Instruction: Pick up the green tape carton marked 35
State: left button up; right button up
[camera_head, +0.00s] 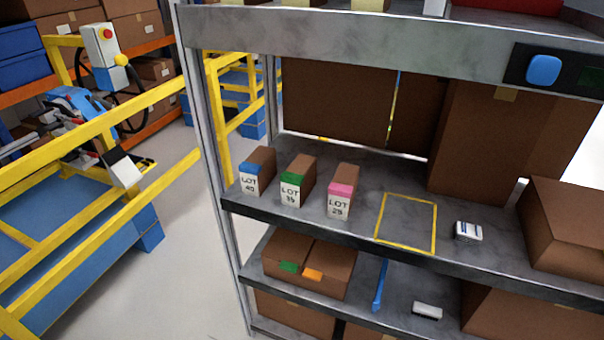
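The green tape carton (299,178) stands upright on the middle shelf (385,172). It is small and brown, with green tape along its top front edge and a white label reading LOT; the small number looks like 35. To its left stands a similar carton with blue tape (258,170), marked LOT 40. To its right is one with pink tape (343,190), whose label seems to read LOT 25. Narrow gaps separate the three. Neither of my grippers is in view.
A yellow outlined rectangle (407,222) on the shelf is empty. Large brown boxes (480,140) fill the back and right. The shelf above (370,35) overhangs; a grey post (205,120) stands left.

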aim_at(299, 179)
jog(key=i+j+z, duration=0.1)
jog(key=z, duration=0.35)
jog(key=i+j+z, duration=0.2)
jog(key=z, duration=0.25)
